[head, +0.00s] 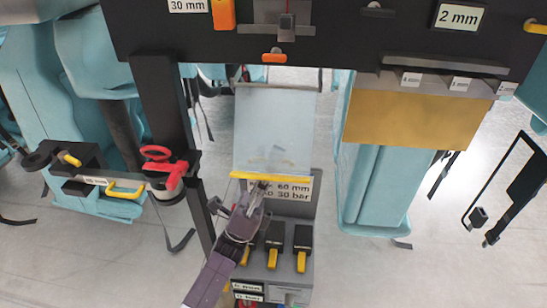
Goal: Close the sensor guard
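A translucent, pale panel (275,125), which looks like the sensor guard, hangs from the dark overhead beam in the middle of the head view. Its lower edge carries a yellow strip (290,177). My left gripper (262,188) reaches up from below, with its fingertips at or just under this strip, left of its middle. Whether the fingers touch the strip, and whether they are open or shut, is too small to tell. Behind the gripper is a label plate (292,189) reading 60 mm and 30 bar, partly hidden. My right gripper is out of view.
Below the panel stands a grey unit with several black-and-yellow levers (301,248). A red valve handle (165,165) sits on a post at left. A gold plate (415,118) and teal seats (385,190) are at right. Grey floor (400,275) at lower right looks clear.

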